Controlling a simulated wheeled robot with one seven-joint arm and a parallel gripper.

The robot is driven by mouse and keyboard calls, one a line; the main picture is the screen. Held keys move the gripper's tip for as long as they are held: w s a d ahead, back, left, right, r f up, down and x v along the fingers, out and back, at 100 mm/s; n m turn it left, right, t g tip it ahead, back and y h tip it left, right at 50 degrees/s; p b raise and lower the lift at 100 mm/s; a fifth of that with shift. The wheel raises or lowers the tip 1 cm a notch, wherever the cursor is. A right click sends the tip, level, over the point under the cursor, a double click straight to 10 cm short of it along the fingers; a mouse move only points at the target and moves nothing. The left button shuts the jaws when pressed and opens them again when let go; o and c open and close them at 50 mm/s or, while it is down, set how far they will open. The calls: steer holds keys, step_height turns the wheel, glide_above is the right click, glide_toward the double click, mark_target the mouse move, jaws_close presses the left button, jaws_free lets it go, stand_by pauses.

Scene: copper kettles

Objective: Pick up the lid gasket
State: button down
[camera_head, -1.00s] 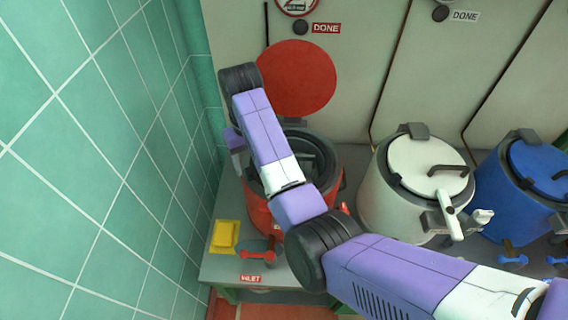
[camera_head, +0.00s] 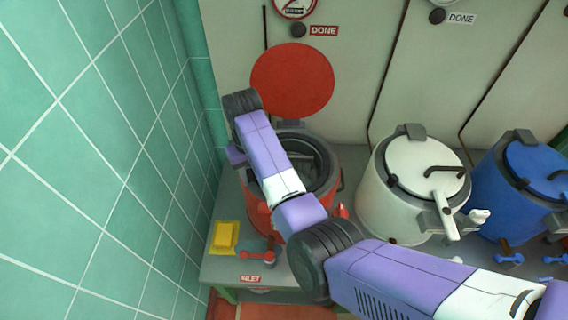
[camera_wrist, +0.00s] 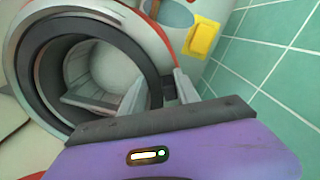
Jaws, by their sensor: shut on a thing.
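The lid gasket is a black ring (camera_wrist: 45,68) in the wrist view, at the open mouth of the red kettle (camera_head: 335,185). My gripper (camera_wrist: 161,86) is shut on the ring's side, with one finger inside the ring and one outside. I cannot tell whether the gasket is clear of the rim. The kettle's round red lid (camera_head: 292,78) stands open behind it.
A yellow block (camera_head: 225,237) lies on the counter left of the red kettle, near a red inlet valve (camera_head: 262,256). A green tiled wall (camera_head: 110,150) is close at left. A white kettle (camera_head: 400,205) and a blue kettle (camera_head: 500,205) stand closed at right.

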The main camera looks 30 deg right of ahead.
steer(key=shift+r, duration=0.1)
steer(key=shift+r, duration=0.5)
step_height(320, 180, up, 27)
steer(key=p, duration=0.5)
stand_by(1.0)
steer(key=shift+s+f, duration=0.1)
stand_by(0.3)
